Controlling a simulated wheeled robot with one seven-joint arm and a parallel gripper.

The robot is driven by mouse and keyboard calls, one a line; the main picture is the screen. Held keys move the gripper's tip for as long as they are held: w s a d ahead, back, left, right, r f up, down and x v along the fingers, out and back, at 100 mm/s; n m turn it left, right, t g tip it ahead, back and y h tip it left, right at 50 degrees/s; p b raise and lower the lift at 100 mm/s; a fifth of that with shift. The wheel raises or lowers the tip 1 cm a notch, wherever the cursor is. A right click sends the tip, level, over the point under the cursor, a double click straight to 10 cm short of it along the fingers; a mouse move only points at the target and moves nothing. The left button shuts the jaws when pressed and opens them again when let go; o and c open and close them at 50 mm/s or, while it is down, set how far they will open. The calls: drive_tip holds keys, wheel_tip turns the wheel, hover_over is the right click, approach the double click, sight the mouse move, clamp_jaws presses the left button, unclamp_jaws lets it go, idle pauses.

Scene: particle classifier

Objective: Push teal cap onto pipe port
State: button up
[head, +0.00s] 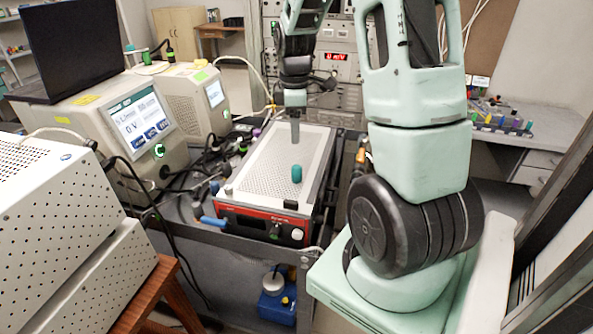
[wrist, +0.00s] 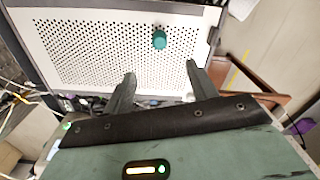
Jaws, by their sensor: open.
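The teal cap (head: 296,173) stands on the perforated top of a white and red instrument (head: 258,180), near its front right. In the wrist view the teal cap (wrist: 159,40) is ahead of my fingers, on the perforated top (wrist: 75,50). My gripper (head: 295,138) hangs above the instrument, behind the cap and apart from it. In the wrist view my gripper (wrist: 160,80) has its two fingers spread with nothing between them. I cannot make out which part is the pipe port.
A screened instrument (head: 140,118) and a laptop (head: 72,45) stand on the left. Cables and bottles crowd the instrument's left side. A blue-handled tool (head: 213,222) lies at its front left. A small black block (head: 290,205) sits at the front edge. The perforated top is otherwise mostly clear.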

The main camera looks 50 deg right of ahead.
sight(298, 166)
wheel_tip(298, 166, down, 9)
drive_tip(key=shift+f+p, duration=0.1)
drive_tip(key=shift+p, duration=0.7)
drive_tip(key=shift+s+d+f+p, duration=0.2)
drive_tip(key=shift+f+p, duration=0.3)
drive_tip(key=shift+f, duration=0.8)
drive_tip(key=shift+s+d+f+p, duration=0.15)
drive_tip(key=shift+f+p, duration=0.35)
drive_tip(key=shift+f, duration=0.75)
drive_tip(key=shift+a, duration=0.1)
drive_tip(key=c, duration=1.1)
